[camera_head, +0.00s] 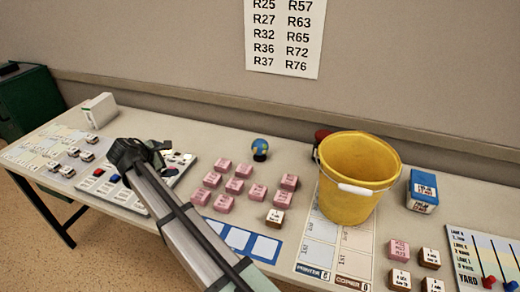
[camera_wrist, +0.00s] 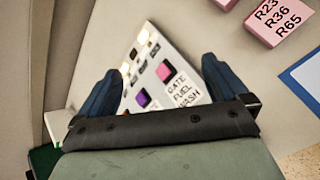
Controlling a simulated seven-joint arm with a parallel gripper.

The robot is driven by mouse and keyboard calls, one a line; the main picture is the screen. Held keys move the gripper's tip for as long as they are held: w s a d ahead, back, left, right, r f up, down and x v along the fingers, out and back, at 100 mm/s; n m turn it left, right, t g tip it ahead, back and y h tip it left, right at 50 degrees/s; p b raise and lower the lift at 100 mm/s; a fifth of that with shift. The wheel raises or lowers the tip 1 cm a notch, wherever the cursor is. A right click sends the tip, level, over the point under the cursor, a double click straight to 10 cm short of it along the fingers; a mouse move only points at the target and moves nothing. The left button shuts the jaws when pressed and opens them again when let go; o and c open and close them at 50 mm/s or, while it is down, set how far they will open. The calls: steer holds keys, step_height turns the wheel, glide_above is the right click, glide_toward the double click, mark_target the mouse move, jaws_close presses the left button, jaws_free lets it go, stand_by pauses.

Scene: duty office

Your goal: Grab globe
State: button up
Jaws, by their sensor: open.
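The small blue and green globe (camera_head: 260,146) stands on a dark base near the back of the table, left of the yellow bucket in the head view. It does not show in the wrist view. My gripper (camera_head: 160,148) is to the left of the globe, over the left part of the table near a button panel. In the wrist view my gripper (camera_wrist: 160,88) has its two dark blue fingers spread with nothing held between them. The panel (camera_wrist: 165,50) with lights and buttons lies below the fingers.
Pink blocks (camera_head: 236,186) lie in front of the globe. A yellow bucket (camera_head: 352,172) stands to its right, with a dark red item (camera_head: 321,135) behind it. A blue box (camera_head: 422,191) is further right. A white box (camera_head: 98,111) is at the back left.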

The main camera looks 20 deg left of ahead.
steer(key=w+d+r+m+g+h, duration=0.1)
steer(key=w+d+r+m+g, duration=0.15)
steer(key=w+d, duration=1.35)
steer(key=w+d+r+m+g+h, duration=0.1)
steer(key=w+d+r+m, duration=0.3)
steer(key=w+d, duration=1.25)
steer(key=n+g+y, duration=0.4)
steer(key=n+g, duration=0.1)
steer(key=n, duration=0.4)
glide_toward(261, 141)
steer(key=shift+t, duration=0.25)
steer(key=x, duration=0.8)
steer(key=shift+s+d, duration=0.1)
steer(key=shift+s, duration=0.15)
steer(key=shift+x, duration=2.55)
steer(key=shift+s, duration=0.1)
steer(key=c, duration=1.1)
